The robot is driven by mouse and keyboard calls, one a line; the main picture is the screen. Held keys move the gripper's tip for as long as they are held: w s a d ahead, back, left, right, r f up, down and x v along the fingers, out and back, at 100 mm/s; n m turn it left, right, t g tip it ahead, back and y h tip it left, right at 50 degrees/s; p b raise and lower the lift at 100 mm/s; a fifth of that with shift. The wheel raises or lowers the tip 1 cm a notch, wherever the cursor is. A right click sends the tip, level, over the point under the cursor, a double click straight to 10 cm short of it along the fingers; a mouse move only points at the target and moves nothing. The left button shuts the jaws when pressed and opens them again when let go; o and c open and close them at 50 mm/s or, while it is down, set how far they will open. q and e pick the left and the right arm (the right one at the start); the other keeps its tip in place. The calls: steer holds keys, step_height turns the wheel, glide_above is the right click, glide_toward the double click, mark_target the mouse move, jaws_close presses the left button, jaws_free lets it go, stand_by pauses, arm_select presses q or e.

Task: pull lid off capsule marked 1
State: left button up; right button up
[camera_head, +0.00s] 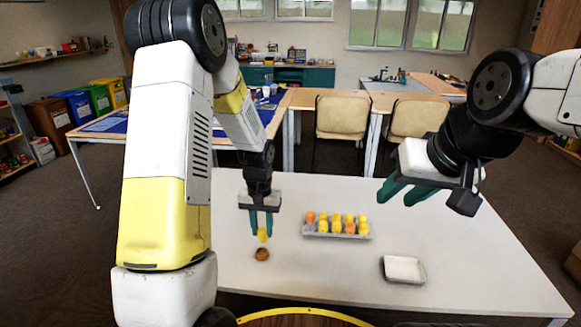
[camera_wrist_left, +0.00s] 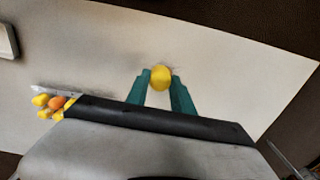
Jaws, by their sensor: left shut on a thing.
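My left gripper (camera_head: 262,226) points down over the table and is shut on a yellow rounded capsule piece (camera_head: 262,236). The piece also shows between the fingertips in the left wrist view (camera_wrist_left: 161,77). I cannot tell whether it is a lid or a whole capsule, and no number is readable. A small brown round holder (camera_head: 262,254) stands on the table just below it; a small gap seems to separate them. A grey carton (camera_head: 310,233) holds several yellow and orange capsules to the right. My right gripper (camera_head: 406,191) is open and empty above the table's right side.
A shallow white tray (camera_head: 404,269) lies on the white table (camera_head: 460,265) at the right front. The table between the holder and this tray is clear. Chairs and desks stand behind the table.

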arm_select(q)
steer(key=w+d+r+m, duration=0.1)
steer(key=w+d+m, duration=0.5)
steer(key=d, duration=0.5)
steer(key=shift+w+m, duration=0.2)
steer(key=shift+m, duration=0.9)
steer(key=shift+d, duration=0.1)
arm_select(e)
steer(key=shift+o, duration=0.5)
steer(key=shift+w, duration=0.1)
